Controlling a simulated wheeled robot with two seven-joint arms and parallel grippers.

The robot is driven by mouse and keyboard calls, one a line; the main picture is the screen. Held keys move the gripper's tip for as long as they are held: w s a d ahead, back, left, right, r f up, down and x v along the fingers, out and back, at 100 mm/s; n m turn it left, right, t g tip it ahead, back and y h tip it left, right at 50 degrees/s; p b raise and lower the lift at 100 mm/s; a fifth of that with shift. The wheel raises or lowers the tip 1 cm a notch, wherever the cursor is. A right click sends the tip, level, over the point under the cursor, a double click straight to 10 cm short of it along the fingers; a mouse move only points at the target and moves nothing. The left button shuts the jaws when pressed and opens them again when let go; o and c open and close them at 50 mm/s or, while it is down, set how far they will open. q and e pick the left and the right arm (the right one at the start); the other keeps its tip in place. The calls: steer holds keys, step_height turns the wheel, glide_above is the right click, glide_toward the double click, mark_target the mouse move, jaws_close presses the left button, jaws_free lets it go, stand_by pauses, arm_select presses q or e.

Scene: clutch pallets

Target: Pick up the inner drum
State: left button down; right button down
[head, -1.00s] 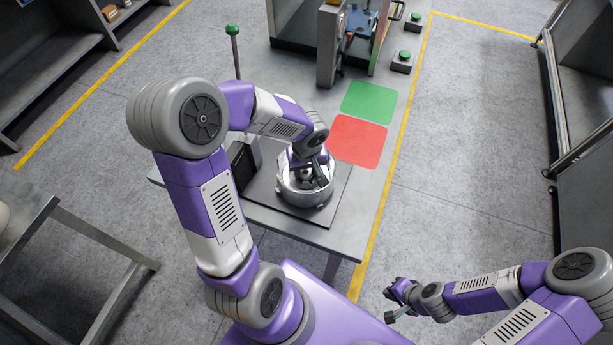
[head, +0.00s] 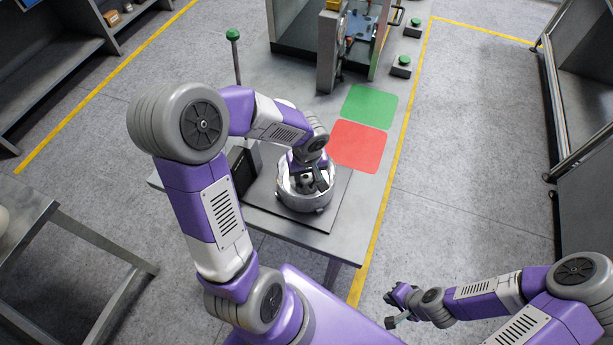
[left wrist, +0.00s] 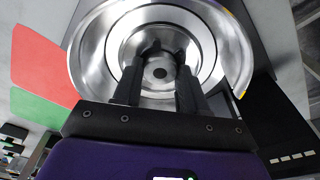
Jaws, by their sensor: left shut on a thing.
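A round, shiny metal drum assembly (head: 298,200) sits on a flat grey plate on the table. In the left wrist view it shows as nested rings, with the inner drum (left wrist: 125,42) inside a wider outer rim (left wrist: 83,50). My left gripper (head: 308,180) reaches down into it from above. In the left wrist view its two dark fingers (left wrist: 160,62) are shut on the inner drum's central part, around a dark centre hole. The fingers hide part of the near side. My right gripper (head: 393,311) hangs empty at lower right, away from the table; its jaw opening is too small to judge.
A red pad (head: 358,146) and a green pad (head: 369,106) lie on the table beyond the drum. A post with a green knob (head: 233,36) stands at the left. A machine frame (head: 328,50) and green buttons (head: 401,62) are at the back.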

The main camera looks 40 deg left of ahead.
mark_target(302, 181)
arm_select(q)
steer(key=shift+a+r, duration=0.2)
steer(key=shift+r, duration=0.05)
step_height(302, 181, up, 3)
steer(key=shift+s+f+p, duration=0.1)
steer(key=shift+f+p, duration=0.1)
steer(key=shift+p, duration=0.2)
steer(key=shift+s+r, duration=0.15)
steer(key=shift+r, duration=0.15)
steer(key=shift+s+d+f, duration=0.1)
steer(key=shift+s+d, duration=0.15)
steer(key=shift+s, duration=0.5)
steer(key=s+d+b, duration=0.4)
steer(key=s+b, duration=0.6)
steer(key=s, duration=0.5)
steer(key=shift+s, duration=0.2)
steer(key=shift+s, duration=0.1)
